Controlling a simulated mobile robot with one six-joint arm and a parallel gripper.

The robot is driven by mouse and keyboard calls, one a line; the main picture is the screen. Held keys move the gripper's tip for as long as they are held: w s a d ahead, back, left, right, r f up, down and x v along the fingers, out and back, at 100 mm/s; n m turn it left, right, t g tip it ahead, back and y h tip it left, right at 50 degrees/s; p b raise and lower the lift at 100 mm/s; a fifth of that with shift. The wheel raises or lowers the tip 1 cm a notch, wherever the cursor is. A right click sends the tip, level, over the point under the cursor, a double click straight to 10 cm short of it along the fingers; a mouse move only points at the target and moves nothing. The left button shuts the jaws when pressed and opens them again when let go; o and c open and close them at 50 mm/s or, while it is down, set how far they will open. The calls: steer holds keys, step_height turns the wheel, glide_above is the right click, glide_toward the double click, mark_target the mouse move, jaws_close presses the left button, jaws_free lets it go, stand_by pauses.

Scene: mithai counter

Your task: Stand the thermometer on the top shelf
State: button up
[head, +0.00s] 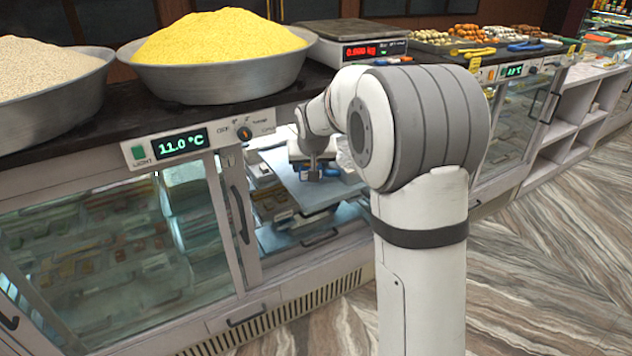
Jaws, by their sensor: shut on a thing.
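My arm reaches through the open front of the counter case. My gripper (312,172) is small in view and partly hidden, just above the top shelf (318,193), a pale blue-grey panel inside the case. It is shut on a small dark and blue thing (311,176), which I take to be the thermometer. The thing is too small to tell its tilt or whether it touches the shelf.
Trays of sweets (268,195) lie at the left inside the case. The glass door (110,255) and its frame post (240,215) stand left of the opening. Bowls of yellow (215,38) and pale grains (35,68) and a scale (355,45) stand on the countertop.

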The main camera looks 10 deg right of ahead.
mark_target(310, 189)
steer(key=shift+s+f+b, duration=0.1)
steer(key=shift+f+b, duration=1.05)
steer(key=shift+f, duration=1.1)
steer(key=o, duration=0.8)
steer(key=shift+c, duration=0.2)
steer(key=shift+r, duration=0.1)
steer(key=shift+r, duration=0.2)
steer(key=d+v, duration=0.1)
steer(key=v, duration=1.1)
steer(key=s+f+g, duration=0.2)
steer(key=s+f, duration=0.3)
steer(key=s, duration=1)
steer(key=s+f+n+g, duration=0.1)
steer(key=s+f, duration=0.4)
steer(key=s, duration=1)
steer(key=shift+s+d+g+y+b, duration=0.2)
steer(key=shift+s+g+y+b, duration=0.1)
steer(key=shift+g+b, duration=0.15)
